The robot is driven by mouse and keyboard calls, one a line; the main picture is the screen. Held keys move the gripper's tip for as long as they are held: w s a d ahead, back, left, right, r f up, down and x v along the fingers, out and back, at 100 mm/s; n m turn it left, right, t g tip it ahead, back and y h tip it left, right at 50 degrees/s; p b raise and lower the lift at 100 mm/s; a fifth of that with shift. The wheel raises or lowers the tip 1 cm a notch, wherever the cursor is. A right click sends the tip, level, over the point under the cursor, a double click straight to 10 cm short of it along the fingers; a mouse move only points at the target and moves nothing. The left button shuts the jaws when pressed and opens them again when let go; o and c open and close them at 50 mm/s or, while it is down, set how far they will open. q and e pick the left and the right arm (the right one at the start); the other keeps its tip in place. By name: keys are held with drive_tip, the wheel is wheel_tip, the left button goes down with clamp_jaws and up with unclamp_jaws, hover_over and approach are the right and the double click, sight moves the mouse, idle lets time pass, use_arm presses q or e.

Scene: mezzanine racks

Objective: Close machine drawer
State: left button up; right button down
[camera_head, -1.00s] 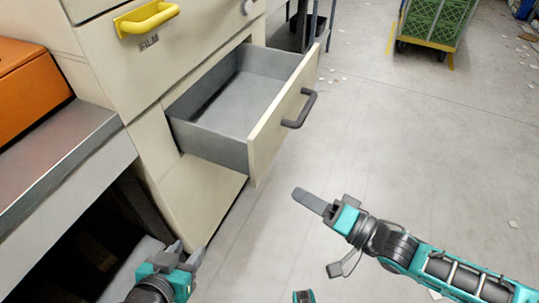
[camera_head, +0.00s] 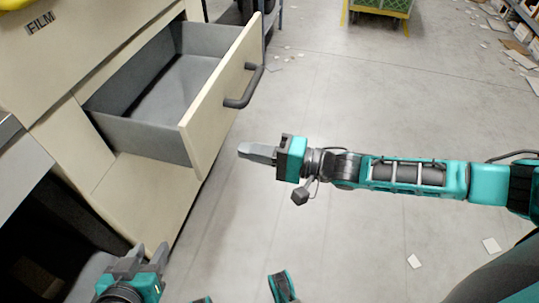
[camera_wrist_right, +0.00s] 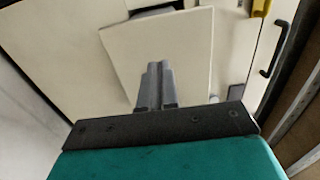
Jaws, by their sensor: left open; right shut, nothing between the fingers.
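The cream machine drawer (camera_head: 190,118) is pulled out of the machine in the head view, with a grey empty inside and a dark bar handle (camera_head: 245,88) on its front panel. My right gripper (camera_head: 243,151) is shut and empty, just to the right of the drawer front and below its handle, with a gap in between. In the right wrist view, the right gripper's fingers (camera_wrist_right: 156,85) are together and point at a cream panel (camera_wrist_right: 160,50). My left gripper (camera_head: 145,255) is open and empty at the bottom left, below the drawer and near the machine's lower part.
The machine body (camera_head: 70,60) has a FILM label and a yellow handle (camera_head: 20,3) at the top left. A green crate cart (camera_head: 380,8) stands far back. Scraps of paper lie on the grey floor (camera_head: 350,100), which is otherwise open to the right.

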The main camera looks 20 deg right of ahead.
sight(204, 142)
drive_tip(key=b+x, duration=0.1)
drive_tip(key=x, duration=0.5)
drive_tip(key=shift+w+a+f, duration=0.1)
drive_tip(key=shift+w+a+b, duration=0.3)
drive_tip(key=shift+a+b, duration=0.05)
drive_tip(key=shift+a, duration=0.1)
